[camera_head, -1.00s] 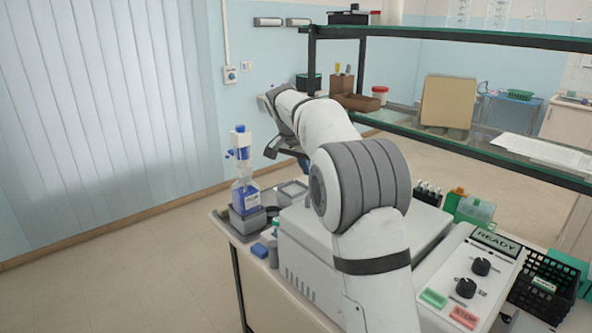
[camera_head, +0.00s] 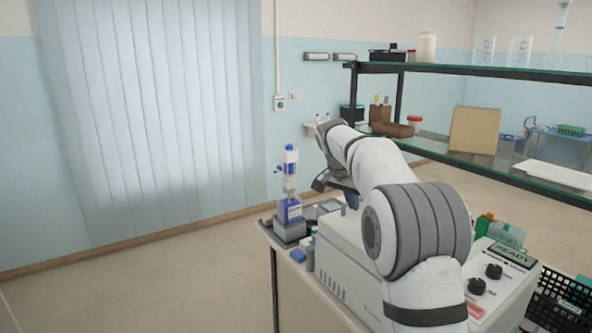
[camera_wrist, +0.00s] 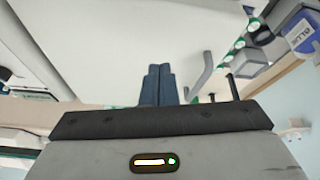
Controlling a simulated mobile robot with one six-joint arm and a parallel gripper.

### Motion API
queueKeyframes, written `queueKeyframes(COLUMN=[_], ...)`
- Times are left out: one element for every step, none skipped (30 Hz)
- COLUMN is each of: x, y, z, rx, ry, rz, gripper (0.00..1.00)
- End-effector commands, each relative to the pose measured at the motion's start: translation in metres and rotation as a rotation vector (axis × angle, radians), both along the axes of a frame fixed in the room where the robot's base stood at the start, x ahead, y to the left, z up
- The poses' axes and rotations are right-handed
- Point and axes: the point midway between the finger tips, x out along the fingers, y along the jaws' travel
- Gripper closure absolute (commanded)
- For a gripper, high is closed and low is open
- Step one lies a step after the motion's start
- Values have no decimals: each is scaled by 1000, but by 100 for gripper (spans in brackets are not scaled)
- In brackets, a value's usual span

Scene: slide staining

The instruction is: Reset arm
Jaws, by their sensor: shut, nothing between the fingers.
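My gripper (camera_wrist: 158,85) shows in the wrist view with its two blue fingers side by side and touching, shut and empty. In the head view my arm reaches over the bench, and the gripper is mostly hidden beyond it. A bottle with blue liquid and a blue-topped dispenser (camera_head: 289,205) stands on a grey base at the bench's left end, left of my arm's end. A blue-labelled bottle also shows at the right of the wrist view (camera_wrist: 303,33).
A light bench-top machine with a READY display (camera_head: 513,254) lies under and right of my arm. A black basket (camera_head: 560,300) is at the lower right. A glass shelf (camera_head: 480,72) with a dark frame stands behind. The floor (camera_head: 140,290) at left is clear.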

Motion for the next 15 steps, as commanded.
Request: queueKeyframes(x=[-6,-10,-14,-18,-22,-27,-31,-36,-42,-47,-52,-59,-65,-71,-80], y=[-2,-3,-4,-4,-5,-6,-7,-7,-8,-8,-9,-9,-10,-10,-10], z=[3,4,5,6,6,7,8,8,10,10,12,12,13,13,14], rx=[2,3,5,6,7,10,11,12,16,17,18,20,23,25,28], ry=[3,6,9,12,16,21,24,28,31,34,37,42,47,51,54], rz=[11,20,30,38,47,58,67,78,91,103,114,131,142,156,174], gripper=[100,100,100,100,100,100,100,100,100,100,100,100,100,100,100])
